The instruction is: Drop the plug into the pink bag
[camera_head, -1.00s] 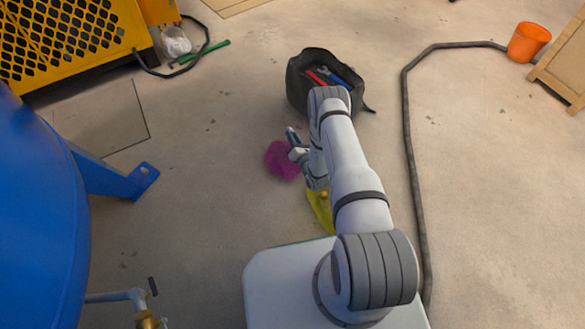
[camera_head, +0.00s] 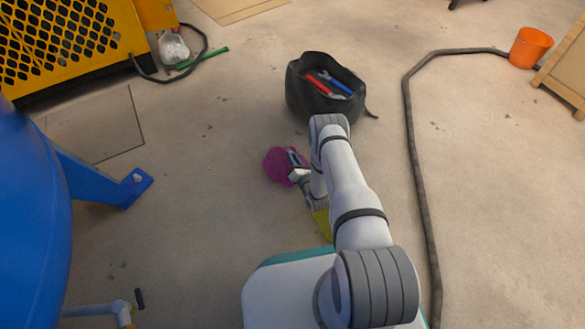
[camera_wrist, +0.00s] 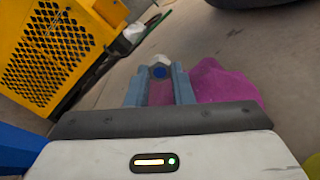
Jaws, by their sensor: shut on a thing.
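The pink bag (camera_head: 279,167) is a small magenta bag on the concrete floor, left of my arm in the head view. It also shows in the wrist view (camera_wrist: 226,88), behind and right of the fingers. My gripper (camera_head: 296,161) is shut on the plug (camera_wrist: 159,68), a pale metal piece with a dark blue centre, held between the fingertips. In the head view the fingers overlap the bag's right part. In the wrist view some magenta shows between the fingers below the plug. The bag's opening is not clearly visible, and I cannot tell the plug's height above it.
A black tool bag (camera_head: 309,103) with tools stands beyond my arm. A yellow item (camera_head: 321,222) lies partly hidden beside my arm. A blue tank (camera_head: 30,220) with a foot (camera_head: 126,187) is left. A grey hose (camera_head: 410,150) runs at right, near an orange bucket (camera_head: 531,47).

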